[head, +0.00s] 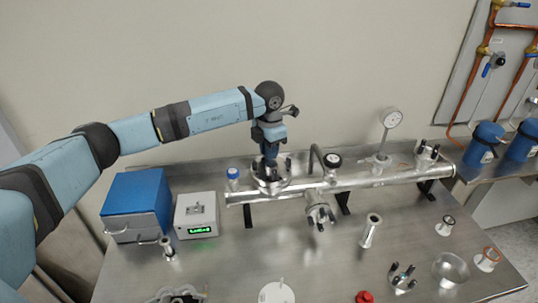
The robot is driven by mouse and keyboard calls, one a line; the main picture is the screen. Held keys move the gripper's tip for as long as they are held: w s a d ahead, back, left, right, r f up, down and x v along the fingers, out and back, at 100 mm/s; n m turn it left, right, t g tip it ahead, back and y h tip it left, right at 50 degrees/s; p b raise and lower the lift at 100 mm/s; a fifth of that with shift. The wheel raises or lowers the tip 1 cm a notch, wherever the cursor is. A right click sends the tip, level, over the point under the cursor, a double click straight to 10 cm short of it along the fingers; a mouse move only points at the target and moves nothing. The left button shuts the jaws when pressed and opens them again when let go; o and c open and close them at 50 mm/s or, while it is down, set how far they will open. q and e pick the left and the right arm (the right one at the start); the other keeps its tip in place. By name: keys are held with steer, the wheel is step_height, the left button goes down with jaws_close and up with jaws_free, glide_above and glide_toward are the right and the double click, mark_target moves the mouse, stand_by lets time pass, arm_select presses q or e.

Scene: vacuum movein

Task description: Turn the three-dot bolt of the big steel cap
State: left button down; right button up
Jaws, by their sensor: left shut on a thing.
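The big steel cap (258,183) sits flat on top of the pipe's left part, with bolts standing around its rim. My left gripper (269,161) comes straight down over the cap, shut on a bolt there. The fingers hide most of that bolt, and its dot marks are too small to make out. My right gripper is not in view.
The steel pipe (375,179) runs across the steel bench (235,265) with a bent tube and gauges. A grey box with a green display (196,215) and a blue box (137,200) stand left. Several small fittings and a red knob (364,297) are in front.

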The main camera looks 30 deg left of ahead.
arm_select(q)
steer(key=shift+m+b, duration=0.45)
steer(key=shift+m, duration=0.55)
steer(key=shift+m+b, duration=0.55)
steer(key=shift+m, duration=0.65)
steer(key=shift+m+b, duration=0.45)
steer(key=shift+m, duration=0.65)
steer(key=shift+r+m, duration=0.1)
steer(key=shift+m, duration=0.2)
steer(key=c, duration=1.4)
jaws_free()
step_height(320, 180, up, 14)
steer(key=shift+b, duration=0.4)
